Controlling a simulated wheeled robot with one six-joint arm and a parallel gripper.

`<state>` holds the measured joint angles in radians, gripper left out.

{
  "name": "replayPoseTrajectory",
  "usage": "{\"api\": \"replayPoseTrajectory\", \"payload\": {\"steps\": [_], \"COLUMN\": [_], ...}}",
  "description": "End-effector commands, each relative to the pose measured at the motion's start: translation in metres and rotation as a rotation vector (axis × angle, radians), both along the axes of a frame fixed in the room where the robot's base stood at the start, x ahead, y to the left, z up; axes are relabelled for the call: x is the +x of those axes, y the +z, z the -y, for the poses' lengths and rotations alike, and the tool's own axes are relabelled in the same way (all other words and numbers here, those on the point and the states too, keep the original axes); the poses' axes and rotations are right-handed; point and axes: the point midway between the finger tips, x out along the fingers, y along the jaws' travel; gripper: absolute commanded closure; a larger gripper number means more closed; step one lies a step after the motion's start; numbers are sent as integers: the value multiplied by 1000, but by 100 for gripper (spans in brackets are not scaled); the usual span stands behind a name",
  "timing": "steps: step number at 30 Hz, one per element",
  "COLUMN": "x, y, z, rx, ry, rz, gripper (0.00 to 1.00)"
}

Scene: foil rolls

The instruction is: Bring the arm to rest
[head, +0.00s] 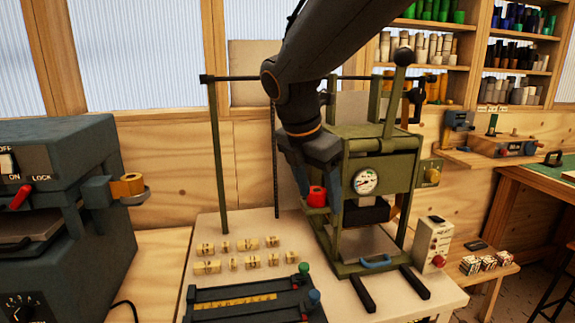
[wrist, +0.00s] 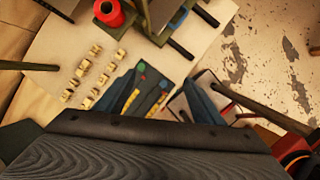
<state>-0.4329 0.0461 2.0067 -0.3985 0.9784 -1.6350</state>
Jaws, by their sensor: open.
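My gripper (head: 319,192) hangs from the arm in front of the green press, its two blue-grey fingers apart and pointing down. In the wrist view my gripper (wrist: 162,88) is open with nothing between its fingers but the view of the bench below. A red foil roll (head: 317,196) sits at the left side of the press and lines up with the gap between the fingers in the head view. In the wrist view the red roll (wrist: 108,13) is at the top edge, apart from the fingers.
The green press (head: 377,150) with its gauge and lever stands close behind my gripper. Brass type blocks (head: 240,255) and a dark composing fixture (head: 250,298) lie on the pale bench (head: 345,298). A grey machine holds a gold roll (head: 127,184) at left. Shelves of rolls (head: 430,45) stand behind.

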Motion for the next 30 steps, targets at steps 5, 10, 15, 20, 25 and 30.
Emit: {"api": "replayPoseTrajectory", "payload": {"steps": [5, 10, 15, 20, 25, 30], "x": [-7, -19, -38, -70, -108, -136], "y": [-19, -45, -79, -123, -163, -186], "z": [13, 30, 53, 83, 110, 125], "rx": [60, 137, 236, 353, 450, 497], "ry": [-155, -373, -696, -1171, -1696, -2067], "rz": [9, 20, 37, 65, 108, 147], "gripper": [38, 38, 38, 38, 38, 38]}}
